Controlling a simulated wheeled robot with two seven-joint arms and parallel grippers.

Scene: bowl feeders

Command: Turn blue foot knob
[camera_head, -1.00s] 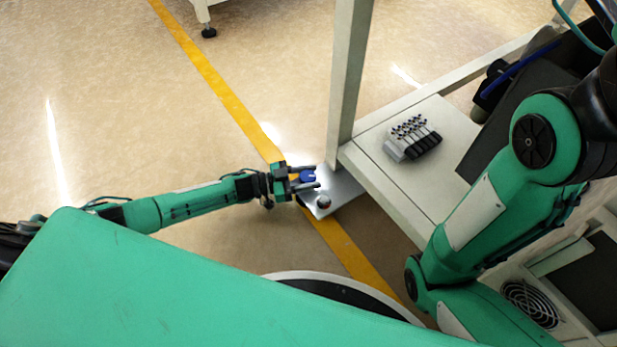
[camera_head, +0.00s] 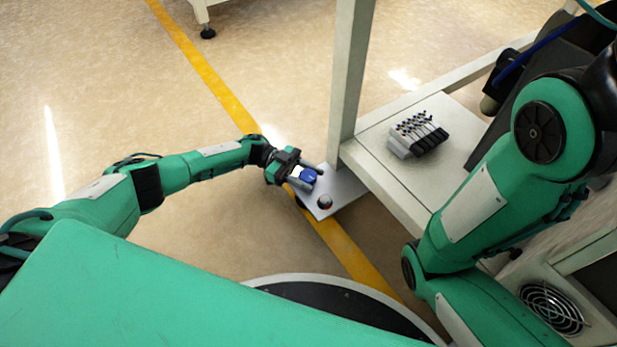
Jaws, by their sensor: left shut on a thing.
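The blue foot knob (camera_head: 308,175) sits on a grey metal plate (camera_head: 345,188) at the foot of the machine frame, near the floor. My left gripper (camera_head: 309,177) reaches in from the left with one finger on each side of the knob, and it is shut on it. The fingers hide part of the knob's sides.
A light upright post (camera_head: 350,70) rises right behind the plate. A low shelf (camera_head: 395,185) to the right carries a valve block (camera_head: 418,135) with several dark parts. A yellow line (camera_head: 205,75) crosses the floor, which is clear on the left.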

